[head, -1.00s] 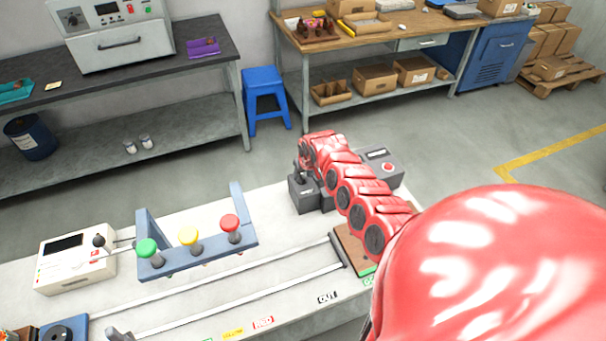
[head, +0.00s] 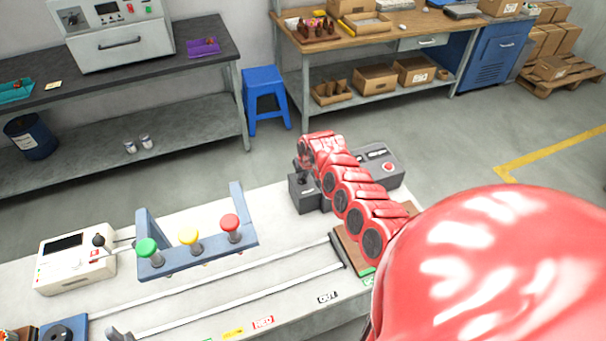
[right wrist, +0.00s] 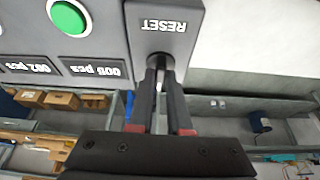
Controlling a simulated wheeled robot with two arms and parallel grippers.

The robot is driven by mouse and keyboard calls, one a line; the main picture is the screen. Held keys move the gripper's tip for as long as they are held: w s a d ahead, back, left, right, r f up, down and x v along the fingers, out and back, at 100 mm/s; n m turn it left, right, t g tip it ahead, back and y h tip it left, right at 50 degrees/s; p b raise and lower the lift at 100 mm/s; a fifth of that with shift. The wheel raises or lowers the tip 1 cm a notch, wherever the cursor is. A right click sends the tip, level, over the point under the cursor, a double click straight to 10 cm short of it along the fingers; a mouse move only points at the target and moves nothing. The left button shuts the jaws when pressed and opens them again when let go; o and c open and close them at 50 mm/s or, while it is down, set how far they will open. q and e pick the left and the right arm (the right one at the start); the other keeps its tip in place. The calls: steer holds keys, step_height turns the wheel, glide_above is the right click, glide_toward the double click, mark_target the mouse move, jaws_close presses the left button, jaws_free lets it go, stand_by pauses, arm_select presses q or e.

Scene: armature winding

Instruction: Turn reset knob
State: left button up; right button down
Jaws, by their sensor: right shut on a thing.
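The reset knob (right wrist: 160,61) shows in the right wrist view just under the white RESET label (right wrist: 164,26) on a dark panel. My right gripper (right wrist: 160,77) is shut on the knob, with one black finger on each side of it. The fingertips hide part of the knob, so I cannot tell its angle. In the head view my right gripper (head: 309,172) is at the small dark box (head: 304,197) at the back of the white bench, mostly behind my red arm. My left gripper is not in view.
A green button (right wrist: 69,17) and counter labels sit beside the knob. A grey box with a red button (head: 388,167) stands right of my arm. A blue rack (head: 205,254) with green, yellow and red knobs stands to the left. Two rails run along the bench.

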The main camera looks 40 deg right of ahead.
steer(key=shift+w, duration=0.1)
steer(key=shift+a+f+m+h+b, duration=0.2)
steer(key=shift+m+h+b, duration=0.1)
steer(key=shift+m+b, duration=0.6)
steer(key=m+g+h+b, duration=0.1)
steer(key=m+b, duration=0.2)
steer(key=b, duration=0.4)
steer(key=m+g+h+b, duration=0.1)
steer(key=m+b, duration=0.3)
steer(key=b, duration=0.3)
steer(key=m+g+b, duration=0.1)
steer(key=m+b, duration=0.3)
steer(key=b, duration=0.3)
steer(key=shift+w+a+h+b, duration=0.15)
steer(key=shift+w+h+b, duration=0.05)
steer(key=shift+h+b, duration=0.2)
steer(key=shift+r+m+g, duration=0.3)
steer(key=shift+m+g, duration=0.2)
steer(key=shift+m, duration=0.3)
steer(key=shift+m+g+p, duration=0.3)
steer(key=shift+m+p, duration=0.25)
steer(key=shift+m, duration=0.05)
steer(key=shift+f+m+p, duration=0.1)
steer(key=shift+m+p, duration=0.5)
steer(key=shift+f, duration=0.1)
steer(key=shift+s, duration=0.1)
